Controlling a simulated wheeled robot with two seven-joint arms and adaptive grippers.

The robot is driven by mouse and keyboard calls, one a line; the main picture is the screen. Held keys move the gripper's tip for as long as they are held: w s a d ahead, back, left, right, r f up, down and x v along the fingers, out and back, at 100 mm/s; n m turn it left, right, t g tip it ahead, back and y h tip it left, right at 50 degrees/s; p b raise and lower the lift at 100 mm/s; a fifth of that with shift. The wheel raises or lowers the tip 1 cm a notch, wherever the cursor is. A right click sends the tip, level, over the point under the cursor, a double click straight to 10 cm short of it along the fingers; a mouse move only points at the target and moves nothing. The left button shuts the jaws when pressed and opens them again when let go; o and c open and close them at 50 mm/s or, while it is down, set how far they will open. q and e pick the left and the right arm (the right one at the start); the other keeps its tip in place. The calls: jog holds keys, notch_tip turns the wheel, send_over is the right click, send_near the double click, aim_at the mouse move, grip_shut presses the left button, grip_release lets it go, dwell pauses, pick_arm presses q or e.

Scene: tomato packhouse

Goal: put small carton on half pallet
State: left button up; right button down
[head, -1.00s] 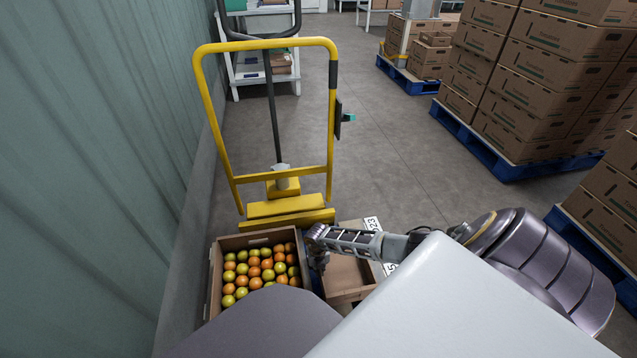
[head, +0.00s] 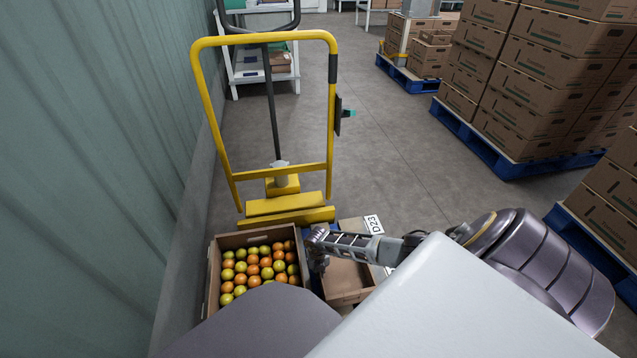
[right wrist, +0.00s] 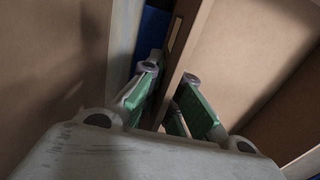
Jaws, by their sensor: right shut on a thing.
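The small carton (head: 345,284) is an open, empty brown box right of the tomato crate in the head view. My right gripper (head: 318,262) is at its left wall. In the right wrist view the green-padded fingers (right wrist: 168,108) are shut on that wall, and the carton's bare inside (right wrist: 245,50) fills the right. The half pallet (right wrist: 152,35) shows as a blue strip there; in the head view it is mostly hidden under the boxes. I cannot tell whether the carton touches it. My left gripper is not in view.
A yellow pallet truck frame (head: 330,130) is behind. A label reading D23 (head: 374,224) lies to the right. A wall (head: 90,150) bounds the left; blue pallets of stacked cartons (head: 520,80) stand right.

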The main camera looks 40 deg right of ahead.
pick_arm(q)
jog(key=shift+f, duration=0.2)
pick_arm(e)
jog(key=shift+f, duration=0.35)
jog(key=c, duration=1.6)
grip_release()
jog(key=shift+c, duration=0.2)
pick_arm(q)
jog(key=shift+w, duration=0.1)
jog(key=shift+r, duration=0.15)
pick_arm(e)
jog(key=shift+r, duration=0.2)
